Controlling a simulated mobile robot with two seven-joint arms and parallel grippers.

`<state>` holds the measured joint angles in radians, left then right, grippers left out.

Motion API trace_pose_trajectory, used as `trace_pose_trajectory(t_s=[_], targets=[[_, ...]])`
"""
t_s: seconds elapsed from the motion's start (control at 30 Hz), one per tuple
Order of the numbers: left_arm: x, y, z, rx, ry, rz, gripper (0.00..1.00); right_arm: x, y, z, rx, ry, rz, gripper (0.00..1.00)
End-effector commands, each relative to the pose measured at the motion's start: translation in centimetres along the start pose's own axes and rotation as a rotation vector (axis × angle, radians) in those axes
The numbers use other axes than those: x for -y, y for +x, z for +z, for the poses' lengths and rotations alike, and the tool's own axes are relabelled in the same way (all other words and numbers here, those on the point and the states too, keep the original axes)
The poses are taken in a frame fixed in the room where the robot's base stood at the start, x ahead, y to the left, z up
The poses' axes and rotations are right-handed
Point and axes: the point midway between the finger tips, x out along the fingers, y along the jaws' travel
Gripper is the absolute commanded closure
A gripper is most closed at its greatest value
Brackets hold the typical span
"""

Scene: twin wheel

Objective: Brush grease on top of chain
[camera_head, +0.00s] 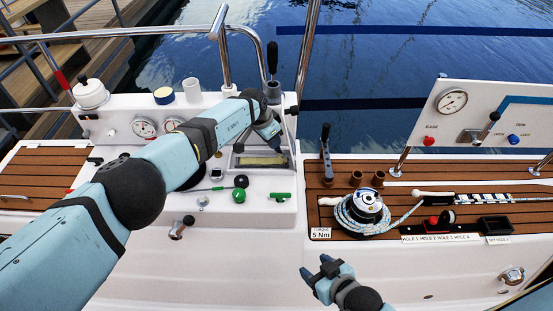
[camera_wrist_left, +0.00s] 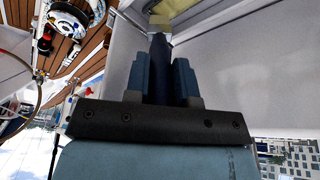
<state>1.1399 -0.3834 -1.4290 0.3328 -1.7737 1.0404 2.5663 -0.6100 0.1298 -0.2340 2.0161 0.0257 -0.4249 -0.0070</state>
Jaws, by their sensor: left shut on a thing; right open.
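My left gripper (camera_head: 270,137) reaches over the white console and is shut on a dark-handled brush (camera_wrist_left: 160,42). In the left wrist view its pale bristle end points away from the fingers (camera_wrist_left: 160,78), toward a yellowish surface (camera_wrist_left: 182,8). In the head view the brush is mostly hidden by the gripper. Just below the gripper is a recessed opening (camera_head: 262,161) with a yellowish strip inside. I cannot tell whether this is the chain or grease, or whether the bristles touch it. My right gripper (camera_head: 327,272) is open and empty in front of the console.
A winch (camera_head: 366,204) with rope stands on the teak deck at right. Green and black knobs (camera_head: 239,195) sit in front of the opening. Upright levers (camera_head: 272,60) and metal rails stand behind it. A gauge panel (camera_head: 452,101) rises at far right.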

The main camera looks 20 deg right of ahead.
Motion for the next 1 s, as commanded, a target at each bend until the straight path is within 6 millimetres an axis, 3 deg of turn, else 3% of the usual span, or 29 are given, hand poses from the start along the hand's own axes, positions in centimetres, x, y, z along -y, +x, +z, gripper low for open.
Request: trace_pose_trajectory(t_s=[0.4, 0.67, 1.0], targets=[[0.2, -0.1, 0.2, 0.001, -0.002, 0.0, 1.0, 0.0, -0.1, -0.3, -0.003, -0.001, 0.0, 0.43], [1.4, -0.8, 1.8, 0.002, -0.003, 0.0, 1.0, 0.1, -1.1, -1.8, -0.005, -0.001, 0.0, 0.43], [1.0, -0.2, 1.4, 0.0, 0.0, 0.0, 1.0, 0.1, -0.7, -1.3, -0.006, -0.001, 0.0, 0.43]])
